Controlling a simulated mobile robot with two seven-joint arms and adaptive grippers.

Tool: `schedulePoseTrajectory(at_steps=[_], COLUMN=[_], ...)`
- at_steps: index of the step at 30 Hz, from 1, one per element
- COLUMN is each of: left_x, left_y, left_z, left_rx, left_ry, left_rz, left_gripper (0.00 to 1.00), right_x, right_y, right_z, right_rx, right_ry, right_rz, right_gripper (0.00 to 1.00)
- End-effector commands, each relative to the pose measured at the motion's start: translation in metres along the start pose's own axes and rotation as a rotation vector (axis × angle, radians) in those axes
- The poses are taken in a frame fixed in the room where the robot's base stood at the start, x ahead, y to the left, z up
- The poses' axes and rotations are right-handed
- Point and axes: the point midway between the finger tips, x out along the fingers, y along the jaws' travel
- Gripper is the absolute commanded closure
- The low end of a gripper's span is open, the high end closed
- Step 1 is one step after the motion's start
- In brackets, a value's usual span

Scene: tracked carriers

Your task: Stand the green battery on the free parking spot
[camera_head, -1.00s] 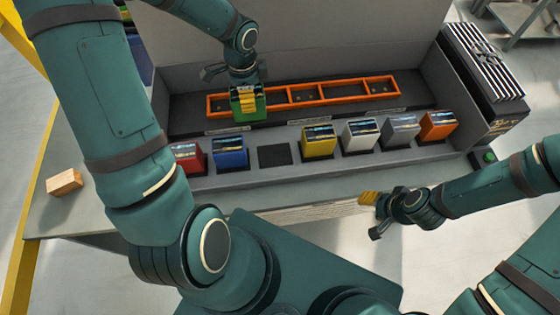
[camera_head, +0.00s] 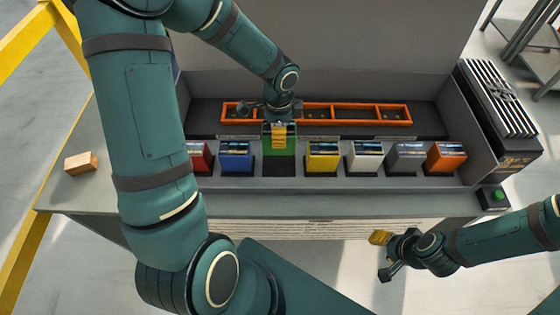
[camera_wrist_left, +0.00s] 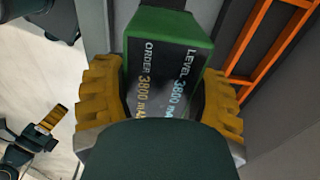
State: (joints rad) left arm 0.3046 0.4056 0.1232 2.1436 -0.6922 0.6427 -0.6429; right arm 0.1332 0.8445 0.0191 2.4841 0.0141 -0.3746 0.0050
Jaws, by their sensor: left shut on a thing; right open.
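The green battery (camera_head: 278,143) is held by my left gripper (camera_head: 279,128) over the row of parking spots, right at the dark free spot (camera_head: 278,168) between the blue and yellow batteries. I cannot tell whether its base touches the spot. In the left wrist view the yellow fingers grip both sides of the green battery (camera_wrist_left: 160,75), whose dark label reads LEVEL 3800 and ORDER 3800. My right gripper (camera_head: 382,255) is open and empty in front of the table's front edge.
Red (camera_head: 200,157), blue (camera_head: 236,156), yellow (camera_head: 322,157), white (camera_head: 366,157), grey (camera_head: 406,157) and orange (camera_head: 445,157) batteries stand in the row. An orange frame (camera_head: 360,113) lies behind. A wooden block (camera_head: 81,163) sits at left, a green button (camera_head: 498,195) at right.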

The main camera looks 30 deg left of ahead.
Motion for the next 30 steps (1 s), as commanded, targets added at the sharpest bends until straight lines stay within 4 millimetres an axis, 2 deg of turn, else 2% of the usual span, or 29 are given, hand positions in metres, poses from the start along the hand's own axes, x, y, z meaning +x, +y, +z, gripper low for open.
schedulePoseTrajectory(at_steps=[1, 6, 14, 21, 24, 30], left_x=[0.011, 0.038, 0.054, 0.083, 0.089, 0.088], left_y=[0.001, 0.001, 0.0, 0.0, 0.0, 0.0], left_z=[0.0, 0.0, 0.0, 0.0, 0.0, 0.0], left_rx=[0.001, 0.001, 0.0, 0.0, 0.0, 0.0], left_ry=[0.0, 0.0, 0.0, 0.001, 0.001, 0.001], left_rz=[0.004, 0.003, 0.001, 0.001, 0.001, 0.0], left_gripper=[0.8, 0.8, 0.8, 0.8, 0.8, 0.8], right_x=[0.003, 0.009, 0.012, 0.018, 0.019, 0.018], right_y=[0.001, 0.003, 0.004, 0.006, 0.006, 0.006], right_z=[0.001, 0.001, 0.001, 0.003, 0.004, 0.004], right_rx=[0.0, 0.0, 0.0, -0.001, -0.001, -0.002], right_ry=[0.0, 0.0, 0.0, -0.003, -0.004, -0.004], right_rz=[0.001, 0.002, 0.003, 0.003, 0.003, 0.003], right_gripper=[0.53, 0.53, 0.53, 0.53, 0.53, 0.53])
